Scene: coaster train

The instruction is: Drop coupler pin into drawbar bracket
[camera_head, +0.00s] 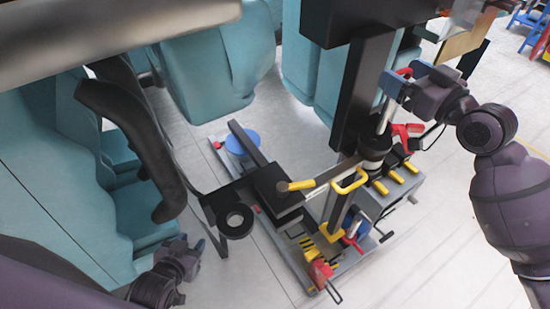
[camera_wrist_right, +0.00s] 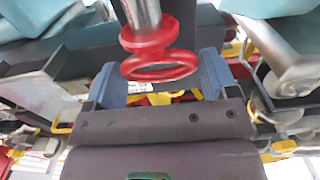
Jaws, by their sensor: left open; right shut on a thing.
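The coupler pin (camera_head: 384,118) is a silver rod with a red ring handle at its top. My right gripper (camera_head: 394,84) is shut on the pin near the red ring and holds it nearly upright. In the right wrist view the red ring (camera_wrist_right: 158,62) lies between the blue-grey fingers. The pin's lower end meets a black cylindrical part (camera_head: 375,148), likely the drawbar bracket, between the coaster cars. I cannot tell how far the pin is inside it. My left gripper (camera_head: 192,252) is open and empty at the lower left, apart from the train.
A dark post (camera_head: 362,85) stands just left of the pin. Yellow handles (camera_head: 349,182) and red levers (camera_head: 405,135) crowd the coupling. A black arm with a ring (camera_head: 236,220) juts out left. Teal seats (camera_head: 210,75) lie left and behind. Grey floor (camera_head: 440,250) is clear at right.

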